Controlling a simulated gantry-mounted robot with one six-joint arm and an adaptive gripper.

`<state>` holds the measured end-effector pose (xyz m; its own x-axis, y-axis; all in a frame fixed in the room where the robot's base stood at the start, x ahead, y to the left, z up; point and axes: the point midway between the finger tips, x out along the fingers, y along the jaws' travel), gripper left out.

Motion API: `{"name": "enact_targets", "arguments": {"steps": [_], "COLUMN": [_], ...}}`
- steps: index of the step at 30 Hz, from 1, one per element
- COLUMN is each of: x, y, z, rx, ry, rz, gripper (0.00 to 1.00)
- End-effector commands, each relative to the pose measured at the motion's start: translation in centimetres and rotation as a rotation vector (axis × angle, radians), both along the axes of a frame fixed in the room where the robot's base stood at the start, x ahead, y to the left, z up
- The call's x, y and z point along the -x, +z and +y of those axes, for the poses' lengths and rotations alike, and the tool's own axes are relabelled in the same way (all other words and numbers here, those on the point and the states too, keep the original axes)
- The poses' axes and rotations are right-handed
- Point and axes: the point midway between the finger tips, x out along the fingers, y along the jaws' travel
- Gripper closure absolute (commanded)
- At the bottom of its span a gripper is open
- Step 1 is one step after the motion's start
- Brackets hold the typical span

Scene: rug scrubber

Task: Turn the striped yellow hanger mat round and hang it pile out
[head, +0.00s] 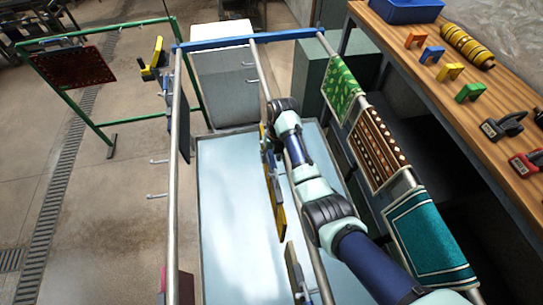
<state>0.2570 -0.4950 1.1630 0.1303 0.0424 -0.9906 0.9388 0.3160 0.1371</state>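A narrow yellow and dark mat (275,197) hangs nearly edge-on beside the middle rail, in front of the pale blue basin; it may be the striped yellow hanger mat, but its stripes and pile side do not show clearly. My arm reaches in from the lower right over the middle rail. My gripper (268,143) is at the arm's far end, partly hidden by the rail and wrist, just above or against the top of this mat. I cannot tell whether its fingers are closed on anything.
Green, brown and teal mats (432,238) hang along the right rail. The wooden bench (512,92) holds clamps, coloured brackets and a yellow-black roll (467,45). Metal rails flank the basin (235,215).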

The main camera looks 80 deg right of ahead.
Motion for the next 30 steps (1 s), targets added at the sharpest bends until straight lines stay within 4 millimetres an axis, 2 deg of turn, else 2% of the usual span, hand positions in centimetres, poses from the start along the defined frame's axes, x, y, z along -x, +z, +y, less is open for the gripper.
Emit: {"name": "enact_targets", "arguments": {"steps": [8,11,18,21,30], "x": [0.1,0.2,0.8,0.9,0.9], "y": [0.1,1.4,6.0,7.1,7.4], "z": [0.0,-0.1,-0.3,-0.3,-0.3], "rx": [-0.002,0.001,0.002,0.001,0.0], "ry": [-0.001,-0.001,0.0,0.0,0.0], "rz": [0.002,0.0,-0.001,0.0,0.0], "gripper": [0.51,0.51,0.51,0.51,0.51]}}
